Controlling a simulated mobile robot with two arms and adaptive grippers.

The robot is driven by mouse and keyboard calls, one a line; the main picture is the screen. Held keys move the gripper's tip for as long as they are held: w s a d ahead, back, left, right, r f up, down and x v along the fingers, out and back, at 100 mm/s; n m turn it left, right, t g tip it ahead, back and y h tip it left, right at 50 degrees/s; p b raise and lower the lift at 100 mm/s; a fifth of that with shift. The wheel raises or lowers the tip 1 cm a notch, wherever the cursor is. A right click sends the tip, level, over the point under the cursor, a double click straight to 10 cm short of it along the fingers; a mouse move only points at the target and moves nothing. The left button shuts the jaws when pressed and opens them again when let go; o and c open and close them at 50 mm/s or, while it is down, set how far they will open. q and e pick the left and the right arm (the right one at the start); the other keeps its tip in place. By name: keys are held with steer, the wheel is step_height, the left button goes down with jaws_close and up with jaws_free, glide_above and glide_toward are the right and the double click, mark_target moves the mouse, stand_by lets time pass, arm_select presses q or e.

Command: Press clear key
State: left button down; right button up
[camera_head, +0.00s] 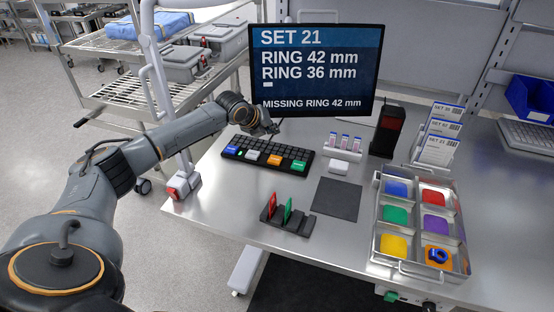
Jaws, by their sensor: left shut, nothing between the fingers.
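A black keyboard (268,154) lies on the steel bench below the monitor. Its front row has coloured keys: a blue key (231,149), a pale key (252,156), an orange key (274,160) and a green key (298,166). Their labels are too small to read, so I cannot tell which one is the clear key. My left gripper (272,131) is shut and empty over the back edge of the keyboard, and hides a little of it. I cannot tell its height above the keys. My right gripper is not in view.
The monitor (315,70) reads "SET 21", "RING 42 mm", "RING 36 mm", "MISSING RING 42 mm". A black rack (288,220) holds red and green cards in front. A dark mat (337,199), a vial holder (343,151) and a compartment tray (375,222) stand right.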

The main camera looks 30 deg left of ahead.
arm_select(q)
steer(key=b, duration=0.7)
glide_above(273, 160)
step_height(273, 160, down, 7)
steer(key=shift+f, duration=0.95)
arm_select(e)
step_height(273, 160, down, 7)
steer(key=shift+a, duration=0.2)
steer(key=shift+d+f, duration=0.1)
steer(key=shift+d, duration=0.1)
arm_select(q)
steer(key=shift+f, duration=0.2)
steer(key=shift+f, duration=0.2)
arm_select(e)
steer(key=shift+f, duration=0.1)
